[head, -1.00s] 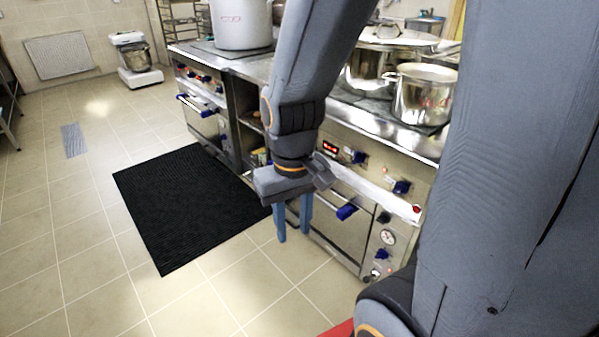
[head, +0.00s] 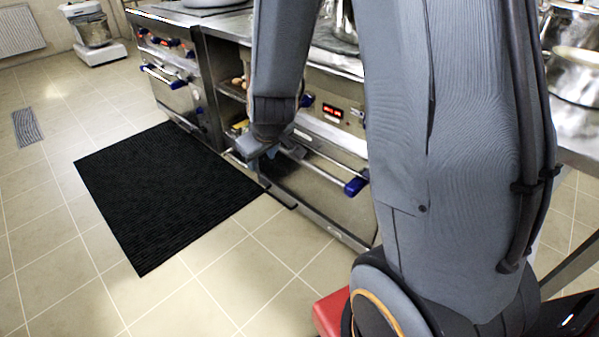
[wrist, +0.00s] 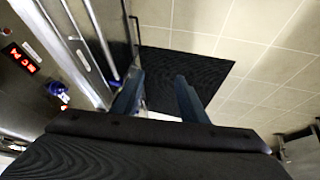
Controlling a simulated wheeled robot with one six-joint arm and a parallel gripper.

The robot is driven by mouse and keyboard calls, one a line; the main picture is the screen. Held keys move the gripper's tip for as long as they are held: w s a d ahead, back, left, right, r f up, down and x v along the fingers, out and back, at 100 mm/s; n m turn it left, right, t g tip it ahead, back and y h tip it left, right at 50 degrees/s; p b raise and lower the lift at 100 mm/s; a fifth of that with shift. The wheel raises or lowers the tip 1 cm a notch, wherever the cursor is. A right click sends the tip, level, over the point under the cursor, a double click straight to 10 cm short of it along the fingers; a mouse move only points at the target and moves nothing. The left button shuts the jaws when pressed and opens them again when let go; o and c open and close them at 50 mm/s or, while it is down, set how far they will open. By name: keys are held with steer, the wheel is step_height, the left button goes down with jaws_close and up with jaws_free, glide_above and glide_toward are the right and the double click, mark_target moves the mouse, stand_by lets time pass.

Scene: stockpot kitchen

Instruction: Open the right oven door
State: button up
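The right oven door (head: 312,192) is a steel panel below the red display, and it looks shut. Its steel bar handle (head: 328,161) has blue end mounts; the right one shows clearly, while my forearm and gripper cover part of the left end. My gripper (head: 274,152) is near the handle's left end in the head view, its fingers mostly hidden. In the wrist view my gripper (wrist: 158,92) has two blue fingers apart with nothing between them. The oven front (wrist: 62,50) lies left of the fingers there. I cannot tell whether the left finger touches the handle.
A black mat (head: 165,190) lies on the tiled floor before the ovens. The left oven (head: 170,75) has its own blue-ended handle. Open shelves (head: 236,95) stand between the ovens. A mixer (head: 93,35) is far back.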

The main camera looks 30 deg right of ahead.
steer(key=w+d+f+n+t+h+b, duration=0.1)
steer(key=w+d+f+t+h+b, duration=0.1)
steer(key=w+d+f+b, duration=0.35)
steer(key=w+d+f+n+t+h+b, duration=0.1)
steer(key=w+d+f+h+b, duration=0.1)
steer(key=w+f+b, duration=0.45)
steer(key=n+t+h+b, duration=0.2)
steer(key=n+h+b, duration=0.1)
steer(key=h+b, duration=0.5)
glide_toward(301, 163)
steer(key=b+x, duration=0.1)
steer(key=x, duration=0.4)
steer(key=shift+y, duration=0.4)
steer(key=b+x, duration=0.2)
steer(key=x, duration=0.4)
steer(key=shift+w+d+r+b, duration=0.1)
steer(key=shift+w+d+b, duration=0.1)
steer(key=shift+b, duration=0.2)
steer(key=shift+a, duration=0.1)
jaws_close()
